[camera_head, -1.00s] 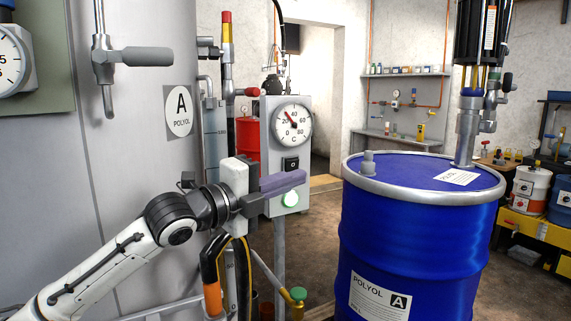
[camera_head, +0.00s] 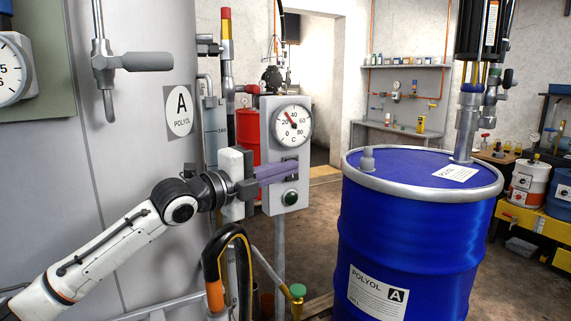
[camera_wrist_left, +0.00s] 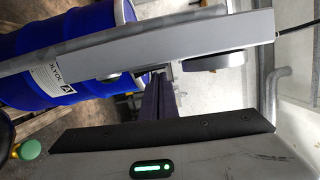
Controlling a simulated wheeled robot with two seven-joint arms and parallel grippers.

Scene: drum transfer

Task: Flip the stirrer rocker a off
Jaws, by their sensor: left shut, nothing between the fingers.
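The grey control box (camera_head: 270,112) stands on a post beside the tank marked A. It carries a round temperature dial (camera_head: 292,126), the rocker and a round green lamp (camera_head: 291,197), which is dark. My left gripper (camera_head: 295,170), with purple fingers, is shut and empty, its tips at the box front where the rocker sits. The fingers hide most or all of the rocker, so its position cannot be read. In the left wrist view, the closed fingers (camera_wrist_left: 157,78) reach the box face (camera_wrist_left: 190,42), seen edge-on. My right gripper is out of view.
A blue polyol drum (camera_head: 415,225) stands right of the box, with a pump pipe (camera_head: 467,130) in its lid. The tank (camera_head: 145,215) is close on the left. A hose (camera_head: 212,262) and pipes run below my left gripper. Some floor is clear between box and drum.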

